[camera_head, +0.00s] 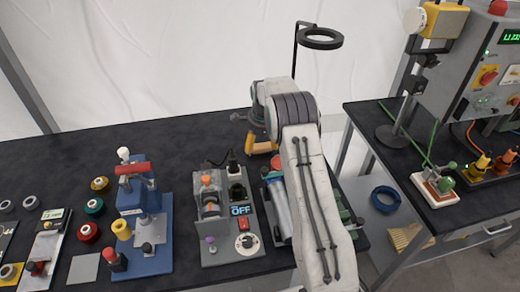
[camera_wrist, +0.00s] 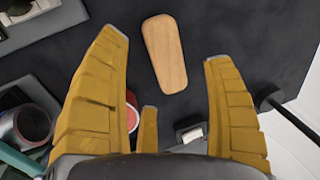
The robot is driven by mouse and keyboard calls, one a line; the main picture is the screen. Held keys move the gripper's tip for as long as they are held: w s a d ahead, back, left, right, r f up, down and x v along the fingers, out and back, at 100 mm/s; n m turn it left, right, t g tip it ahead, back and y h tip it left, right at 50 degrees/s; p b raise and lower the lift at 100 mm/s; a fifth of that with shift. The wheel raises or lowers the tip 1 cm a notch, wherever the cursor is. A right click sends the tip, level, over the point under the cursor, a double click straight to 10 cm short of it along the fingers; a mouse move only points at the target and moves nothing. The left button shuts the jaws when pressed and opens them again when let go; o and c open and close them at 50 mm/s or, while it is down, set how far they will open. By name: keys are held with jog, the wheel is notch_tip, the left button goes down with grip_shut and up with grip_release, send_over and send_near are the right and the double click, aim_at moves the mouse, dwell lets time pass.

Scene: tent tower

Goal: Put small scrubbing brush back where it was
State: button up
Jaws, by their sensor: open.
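A light wooden oblong block with rounded ends (camera_wrist: 165,55), which looks like the back of the small scrubbing brush, lies on the dark tabletop in the wrist view. Its bristles are not visible. My gripper (camera_head: 262,142) is over the back part of the table in the head view. In the wrist view my gripper (camera_wrist: 166,46) has its yellow fingers spread wide and empty. The block shows between and beyond the fingertips, apart from both fingers. I cannot make out the brush in the head view; my arm may hide it.
A grey panel with an OFF display (camera_head: 240,210) and a blue press-like fixture (camera_head: 143,232) stand left of my arm. A black stand with a ring (camera_head: 320,39) rises behind. Dark tabletop (camera_head: 75,150) is clear at the back left. A second table stands right.

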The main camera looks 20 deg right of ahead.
jog(key=s+a+r+n, duration=0.3)
jog(key=s+r, duration=0.2)
jog(key=r, duration=0.4)
jog(key=s+a+r+n, duration=0.2)
jog(key=s+r, duration=0.3)
jog(key=r, duration=0.3)
jog(key=s+a+r+n+t, duration=0.1)
jog(key=s+a+r+n, duration=0.15)
jog(key=s, duration=0.25)
jog(key=s+a+r+n, duration=0.1)
jog(key=s+r+n, duration=0.1)
jog(key=s+n, duration=0.15)
jog(key=s+a+f+n, duration=0.1)
jog(key=s+n, duration=0.3)
jog(key=s, duration=0.7)
jog(key=s+a+f+n+t, duration=0.1)
jog(key=s+n, duration=0.4)
jog(key=s, duration=0.5)
jog(key=shift+s+a+f+y+b, duration=0.35)
jog(key=shift+a+f, duration=0.3)
jog(key=shift+a, duration=0.5)
